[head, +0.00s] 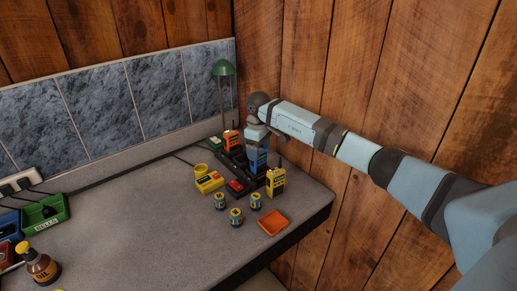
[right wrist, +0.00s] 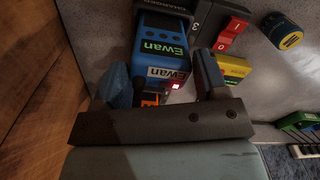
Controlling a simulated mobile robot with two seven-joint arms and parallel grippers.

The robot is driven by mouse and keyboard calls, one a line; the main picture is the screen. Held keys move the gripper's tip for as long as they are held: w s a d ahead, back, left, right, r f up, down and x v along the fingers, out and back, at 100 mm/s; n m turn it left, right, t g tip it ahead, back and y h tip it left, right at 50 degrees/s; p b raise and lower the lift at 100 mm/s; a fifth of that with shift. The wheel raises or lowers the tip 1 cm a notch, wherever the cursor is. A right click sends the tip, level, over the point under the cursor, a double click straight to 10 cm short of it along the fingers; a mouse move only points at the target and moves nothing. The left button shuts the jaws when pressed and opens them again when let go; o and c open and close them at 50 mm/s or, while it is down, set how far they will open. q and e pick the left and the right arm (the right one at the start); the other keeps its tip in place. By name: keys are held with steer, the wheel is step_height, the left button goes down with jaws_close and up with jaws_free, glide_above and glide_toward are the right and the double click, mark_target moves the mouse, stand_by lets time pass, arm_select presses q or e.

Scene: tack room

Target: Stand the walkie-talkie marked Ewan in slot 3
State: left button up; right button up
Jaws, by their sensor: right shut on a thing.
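The blue walkie-talkie marked Ewan (head: 258,161) is upright at the near right end of the dark charger (head: 228,160). My right gripper (head: 257,146) reaches down from above and is shut on it. In the right wrist view, the walkie-talkie (right wrist: 165,40) sits between the two fingers (right wrist: 165,85), its Ewan labels showing and a small red light lit. A charger label 3 (right wrist: 198,28) shows beside it. Its foot is hidden, so I cannot tell whether it is fully seated. My left gripper is not in view.
An orange walkie-talkie (head: 231,141) stands farther back along the charger. A yellow box (head: 209,182), a red switch (head: 237,187), several small batteries (head: 236,216) and an orange tray (head: 272,223) are near. Wooden wall behind; the counter's left middle is clear.

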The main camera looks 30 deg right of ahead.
steer(key=shift+p, duration=0.3)
steer(key=shift+f+b, duration=0.3)
steer(key=shift+f, duration=0.3)
stand_by(0.6)
steer(key=o, duration=1)
steer(key=shift+r, duration=0.15)
